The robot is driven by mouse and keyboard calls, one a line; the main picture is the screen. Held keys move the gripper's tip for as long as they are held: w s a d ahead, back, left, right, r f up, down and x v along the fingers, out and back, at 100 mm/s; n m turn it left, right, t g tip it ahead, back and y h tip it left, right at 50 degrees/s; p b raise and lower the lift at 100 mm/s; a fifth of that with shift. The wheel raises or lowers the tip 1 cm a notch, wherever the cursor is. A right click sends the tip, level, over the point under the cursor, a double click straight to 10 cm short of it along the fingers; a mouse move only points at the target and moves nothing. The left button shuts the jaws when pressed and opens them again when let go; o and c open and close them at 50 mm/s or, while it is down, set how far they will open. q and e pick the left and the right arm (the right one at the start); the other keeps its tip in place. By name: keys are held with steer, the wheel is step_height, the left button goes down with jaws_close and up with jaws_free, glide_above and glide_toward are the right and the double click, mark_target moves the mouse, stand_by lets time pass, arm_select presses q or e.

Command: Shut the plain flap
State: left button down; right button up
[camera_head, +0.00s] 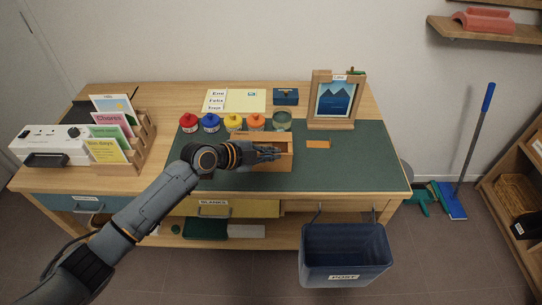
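A small open wooden box (286,164) sits on the green desk mat, near the middle of the desk. Its inside shows orange-brown. I cannot make out which part of it, if any, is the plain flap. My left gripper (270,153) reaches in from the left, with its fingers over the box and hiding part of it. The fingers are too small to tell how far apart they are, or whether they touch the box. My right gripper is not in view.
Several coloured pots (210,123) and a glass jar (281,121) stand behind the box. A wooden picture frame (333,103) stands at the back right. An orange card (317,144) lies on the mat (350,170). A blue POST bin (344,252) hangs at the desk's front.

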arm_select(q)
steer(key=shift+w+r+n+g+y+b, duration=0.3)
steer(key=shift+n+g, duration=0.2)
steer(key=shift+g, duration=0.3)
steer(key=shift+w+r+n+g+y+b, duration=0.15)
steer(key=shift+w+n+g+b, duration=0.3)
steer(key=shift+g, duration=0.35)
steer(key=c, duration=2)
jaws_free()
steer(key=shift+c, duration=0.2)
steer(key=o, duration=0.4)
steer(key=shift+o, duration=0.2)
steer(key=shift+s, duration=0.1)
steer(key=v, duration=1.2)
